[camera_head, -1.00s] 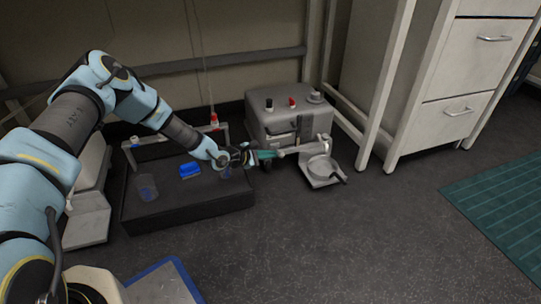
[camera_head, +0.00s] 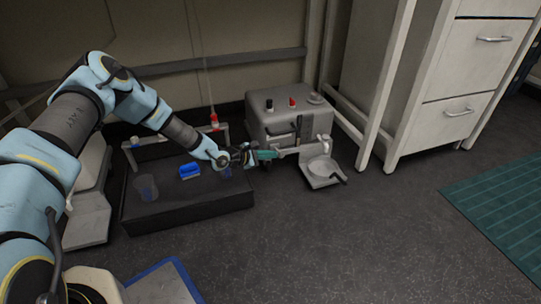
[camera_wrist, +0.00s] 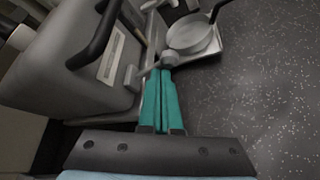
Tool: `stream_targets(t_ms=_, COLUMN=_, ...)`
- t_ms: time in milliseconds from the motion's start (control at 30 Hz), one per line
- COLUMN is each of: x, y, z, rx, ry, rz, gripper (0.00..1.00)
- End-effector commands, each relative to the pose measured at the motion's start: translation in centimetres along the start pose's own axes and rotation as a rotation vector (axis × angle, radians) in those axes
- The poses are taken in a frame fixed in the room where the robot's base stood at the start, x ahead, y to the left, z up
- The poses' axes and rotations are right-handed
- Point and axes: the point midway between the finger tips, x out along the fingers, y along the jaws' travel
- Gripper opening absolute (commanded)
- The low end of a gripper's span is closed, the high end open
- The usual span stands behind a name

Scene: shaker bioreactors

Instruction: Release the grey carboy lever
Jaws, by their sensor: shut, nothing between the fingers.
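The grey carboy (camera_head: 270,125) is a box with a black handle and several coloured caps on top, standing on the floor. A thin grey lever (camera_head: 292,150) sticks out low at its front. In the wrist view, the lever (camera_wrist: 148,70) reaches across by my fingertips. My gripper (camera_head: 274,155) has teal fingers and is shut with nothing between them. In the wrist view, the tips of my gripper (camera_wrist: 162,74) are right at the lever; I cannot tell whether they touch it.
A round grey pan on a small plate (camera_head: 322,172) stands in front of the carboy. A dark tray (camera_head: 190,206) with a blue block (camera_head: 190,170) and a clear beaker (camera_head: 146,187) lies to the left. A white cabinet (camera_head: 466,90) stands right. Floor in front is free.

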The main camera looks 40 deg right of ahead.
Motion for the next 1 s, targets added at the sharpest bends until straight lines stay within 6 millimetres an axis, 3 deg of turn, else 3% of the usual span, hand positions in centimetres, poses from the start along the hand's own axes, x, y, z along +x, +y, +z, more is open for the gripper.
stream_targets(t_ms=1000, x=-0.6, y=0.9, z=1.3, rx=0.001, ry=-0.003, rz=0.0, gripper=0.0)
